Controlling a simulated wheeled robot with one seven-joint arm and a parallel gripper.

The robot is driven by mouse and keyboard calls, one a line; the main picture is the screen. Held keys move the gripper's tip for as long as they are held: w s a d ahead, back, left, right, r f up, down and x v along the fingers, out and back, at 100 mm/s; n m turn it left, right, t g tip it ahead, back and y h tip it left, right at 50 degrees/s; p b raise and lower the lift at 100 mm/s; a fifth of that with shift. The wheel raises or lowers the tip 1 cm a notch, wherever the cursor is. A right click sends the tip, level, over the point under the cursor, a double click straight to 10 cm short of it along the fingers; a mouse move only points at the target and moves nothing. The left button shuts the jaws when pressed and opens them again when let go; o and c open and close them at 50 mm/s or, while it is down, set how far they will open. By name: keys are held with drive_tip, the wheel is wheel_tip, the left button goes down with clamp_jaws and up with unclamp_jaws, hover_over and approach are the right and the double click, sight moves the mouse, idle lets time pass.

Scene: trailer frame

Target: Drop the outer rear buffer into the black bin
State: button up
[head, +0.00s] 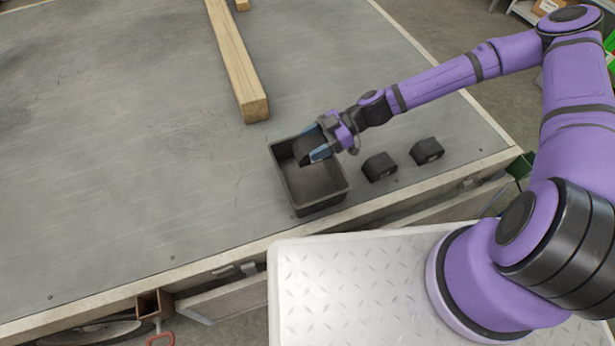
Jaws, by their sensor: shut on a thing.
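My gripper (318,147) is over the black bin (318,209), at its upper right part. It is shut on a dark block, a buffer (305,150), held between its bluish fingers. I cannot tell whether the held buffer is above the rim or a little below it. The black bin stands upright on the grey trailer deck near the front edge, and the part of its floor that shows looks empty. Two more black buffers stand on the deck right of the bin, a nearer one (379,167) and one farther right (426,151).
A wooden beam (238,65) lies on the deck behind the bin, its end close to the bin's far side. The deck (130,150) left of the bin is clear. The deck's pale front edge (200,268) runs close to the bin.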

drive_tip(key=o, duration=1.2)
drive_tip(key=shift+c, duration=0.2)
drive_tip(key=shift+f, duration=0.1)
drive_tip(key=v, duration=1)
drive_tip(key=shift+d+r, duration=0.2)
drive_tip(key=shift+d, duration=0.15)
drive_tip(key=shift+w, duration=0.1)
